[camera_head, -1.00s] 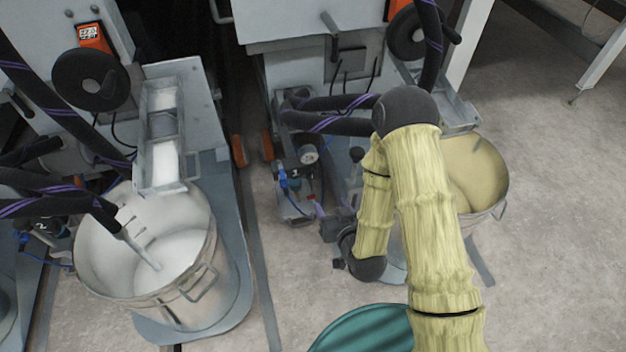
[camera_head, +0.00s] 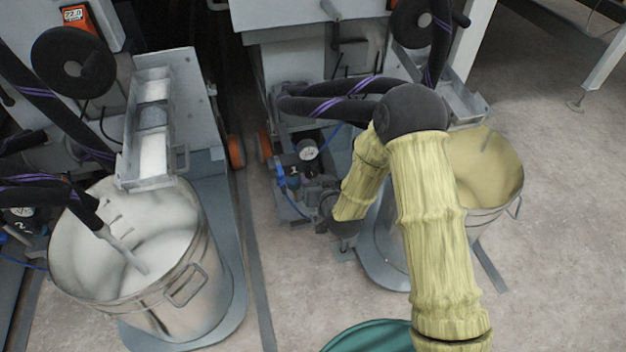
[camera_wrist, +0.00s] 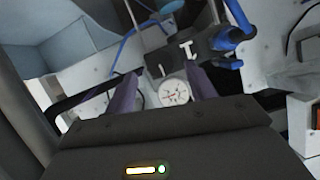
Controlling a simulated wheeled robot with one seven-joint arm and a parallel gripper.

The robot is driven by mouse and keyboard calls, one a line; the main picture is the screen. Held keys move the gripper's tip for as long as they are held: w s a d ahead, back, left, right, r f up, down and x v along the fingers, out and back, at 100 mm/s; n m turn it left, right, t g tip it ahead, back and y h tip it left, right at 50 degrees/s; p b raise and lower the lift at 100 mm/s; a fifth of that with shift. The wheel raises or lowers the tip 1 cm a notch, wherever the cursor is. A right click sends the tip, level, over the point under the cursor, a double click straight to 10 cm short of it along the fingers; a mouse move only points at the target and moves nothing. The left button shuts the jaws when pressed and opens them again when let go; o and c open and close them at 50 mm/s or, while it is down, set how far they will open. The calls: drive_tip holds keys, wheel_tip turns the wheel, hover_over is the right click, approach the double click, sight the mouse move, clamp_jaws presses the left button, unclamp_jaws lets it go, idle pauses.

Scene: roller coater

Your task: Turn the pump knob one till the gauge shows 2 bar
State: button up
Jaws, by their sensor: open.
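Pump one's black regulator knob (camera_head: 293,171), marked with a white 1, sits just below and left of its round white gauge (camera_head: 308,150). In the wrist view the dark numbered part (camera_wrist: 172,58) lies just beyond my purple fingers, and the gauge (camera_wrist: 174,92) shows between them. A red needle is visible on the gauge, but the scale is too small to read. My gripper (camera_wrist: 163,73) is open, with nothing seen held between its fingers. I cannot tell whether a finger touches the knob. In the head view my wrist partly hides the pump.
A steel bucket of white paint (camera_head: 190,275) stands at left and a bucket of yellow paint (camera_head: 497,165) behind my arm at right. Black hoses (camera_head: 335,107) run above the pump. Blue tubing (camera_wrist: 232,38) is close to my right finger.

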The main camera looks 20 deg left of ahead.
sight(311, 172)
drive_tip(key=shift+b+x, duration=0.4)
drive_tip(key=shift+x, duration=1.05)
drive_tip(key=c, duration=1)
drive_tip(key=shift+o, duration=0.2)
